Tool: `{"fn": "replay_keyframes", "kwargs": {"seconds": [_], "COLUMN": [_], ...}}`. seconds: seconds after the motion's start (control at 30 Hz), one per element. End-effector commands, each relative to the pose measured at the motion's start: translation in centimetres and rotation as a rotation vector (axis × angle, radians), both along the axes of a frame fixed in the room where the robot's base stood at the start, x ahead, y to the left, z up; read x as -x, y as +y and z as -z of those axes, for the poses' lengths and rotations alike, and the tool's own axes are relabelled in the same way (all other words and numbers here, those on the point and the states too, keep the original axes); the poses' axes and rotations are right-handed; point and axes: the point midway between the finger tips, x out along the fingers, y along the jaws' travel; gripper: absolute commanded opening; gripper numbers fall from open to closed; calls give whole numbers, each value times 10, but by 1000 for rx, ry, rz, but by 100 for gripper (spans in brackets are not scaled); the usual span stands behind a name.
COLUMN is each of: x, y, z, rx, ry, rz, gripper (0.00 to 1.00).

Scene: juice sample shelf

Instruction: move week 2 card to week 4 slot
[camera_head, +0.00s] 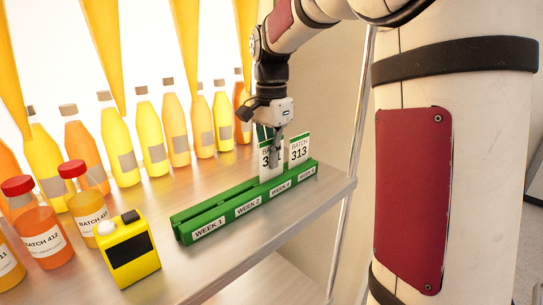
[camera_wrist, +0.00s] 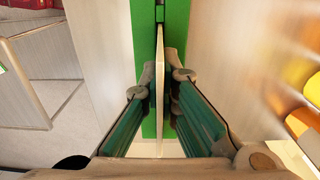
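The green rack (camera_head: 220,213) on the shelf has a row of slots labelled WEEK 1, WEEK 2 and further labels to the right, too small to read surely. A white BATCH 313 card (camera_head: 299,152) stands upright near its right end. Just left of it is another white card (camera_head: 266,170), upright, its number partly hidden by my gripper (camera_head: 279,148). In the wrist view, a card (camera_wrist: 160,90) shows edge-on between my fingertips (camera_wrist: 164,75), which sit close against both faces. The card is over the green rack (camera_wrist: 176,20). Whether its lower edge is seated is hidden.
A yellow device (camera_head: 130,250) stands left of the rack. Red-capped BATCH jars (camera_head: 42,238) are further left. A row of juice bottles (camera_head: 150,135) lines the back. The shelf's front edge runs close before the rack. The WEEK 1 and WEEK 2 sections look empty.

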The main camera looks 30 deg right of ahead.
Motion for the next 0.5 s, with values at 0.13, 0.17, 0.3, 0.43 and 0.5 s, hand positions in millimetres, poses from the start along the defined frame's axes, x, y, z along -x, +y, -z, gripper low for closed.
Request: {"fn": "replay_keyframes", "kwargs": {"seconds": [0.13,0.17,0.3,0.43,0.5], "x": [0,0,0,0,0], "y": [0,0,0,0,0], "z": [3,4,7,9,10], "rx": [0,0,0,0,0], "ry": [0,0,0,0,0], "rz": [0,0,0,0,0], "gripper": [0,0,0,0,0]}}
